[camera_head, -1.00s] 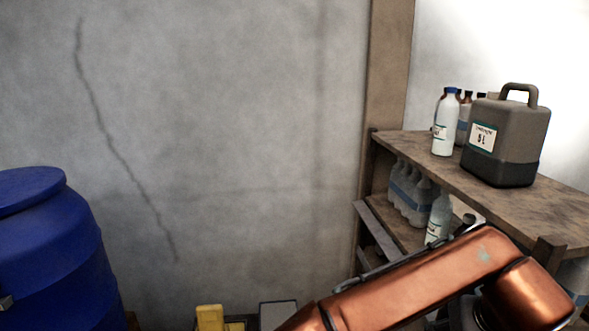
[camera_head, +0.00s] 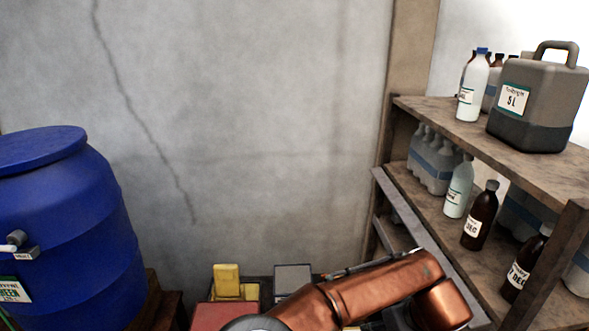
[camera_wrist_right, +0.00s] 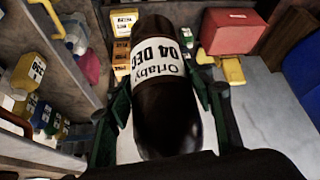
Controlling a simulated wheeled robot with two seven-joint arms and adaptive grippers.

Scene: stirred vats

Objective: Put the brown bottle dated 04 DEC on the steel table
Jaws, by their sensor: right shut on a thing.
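The brown bottle dated 04 DEC (camera_wrist_right: 165,118) is dark, with a white label reading "Orlaby 04 DEC", upside down in the right wrist view. My right gripper (camera_wrist_right: 160,84) is shut on it, with a green finger on each side of its body. In the head view my copper-coloured right arm crosses the bottom, and its gripper and the bottle are out of sight. My left gripper is in neither current view. I cannot make out the steel table for certain.
A wooden shelf (camera_head: 545,170) at right holds a grey canister (camera_head: 535,112), a white bottle (camera_head: 473,88) and other brown bottles (camera_head: 480,218) on its lower level. A blue barrel (camera_head: 65,220) stands left. Yellow (camera_head: 227,278) and red boxes (camera_head: 222,316) sit low ahead.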

